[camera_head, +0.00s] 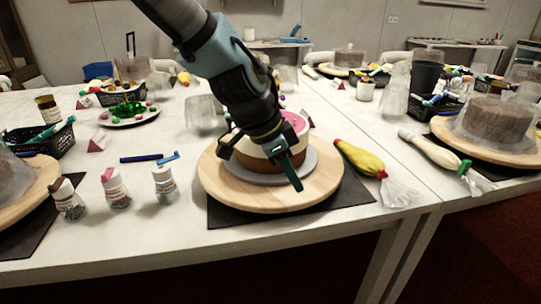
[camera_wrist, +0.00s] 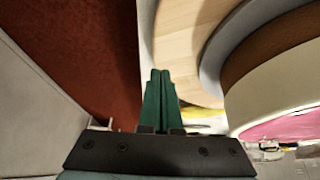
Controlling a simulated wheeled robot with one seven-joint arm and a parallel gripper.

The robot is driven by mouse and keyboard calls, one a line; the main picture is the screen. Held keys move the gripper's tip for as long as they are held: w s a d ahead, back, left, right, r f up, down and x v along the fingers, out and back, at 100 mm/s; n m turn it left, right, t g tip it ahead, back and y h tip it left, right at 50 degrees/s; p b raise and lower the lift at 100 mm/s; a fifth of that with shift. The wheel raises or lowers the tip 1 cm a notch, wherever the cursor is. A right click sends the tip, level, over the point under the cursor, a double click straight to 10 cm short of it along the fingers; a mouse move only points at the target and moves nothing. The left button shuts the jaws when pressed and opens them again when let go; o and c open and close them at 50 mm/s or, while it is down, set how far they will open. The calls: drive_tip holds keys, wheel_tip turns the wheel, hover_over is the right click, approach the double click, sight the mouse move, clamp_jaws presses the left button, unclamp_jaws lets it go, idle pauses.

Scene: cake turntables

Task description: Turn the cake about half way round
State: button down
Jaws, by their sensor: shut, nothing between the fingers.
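The cake (camera_head: 257,148) has a brown lower layer, a cream band and a pink top. It sits on a grey board (camera_head: 240,173) on a round wooden turntable (camera_head: 230,198). My gripper (camera_head: 297,186) is shut and empty, its green fingers in front of the cake over the near right part of the turntable. My arm hides much of the cake. In the wrist view the shut fingertips (camera_wrist: 160,75) lie beside the turntable's wooden edge (camera_wrist: 178,50), with the cake (camera_wrist: 270,75) to the right. I cannot tell whether the fingers touch the turntable.
A dark mat (camera_head: 228,218) lies under the turntable. A yellow piping bag (camera_head: 362,160) lies just right of it. Several small bottles (camera_head: 163,183) stand to the left, with a blue pen (camera_head: 141,158) behind them. Another turntable (camera_head: 450,132) stands at the far right.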

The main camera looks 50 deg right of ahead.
drive_tip(key=w+a+p, duration=0.2)
drive_tip(key=w+a, duration=0.4)
drive_tip(key=shift+w+a+r, duration=0.1)
drive_tip(key=shift+a, duration=0.05)
drive_tip(key=w+p, duration=0.1)
drive_tip(key=w, duration=0.2)
drive_tip(key=w+p, duration=0.1)
drive_tip(key=w, duration=0.3)
drive_tip(key=w+p, duration=0.1)
drive_tip(key=w, duration=0.2)
drive_tip(key=shift+w+a, duration=0.35)
drive_tip(key=shift+w, duration=0.05)
drive_tip(key=shift+f, duration=0.25)
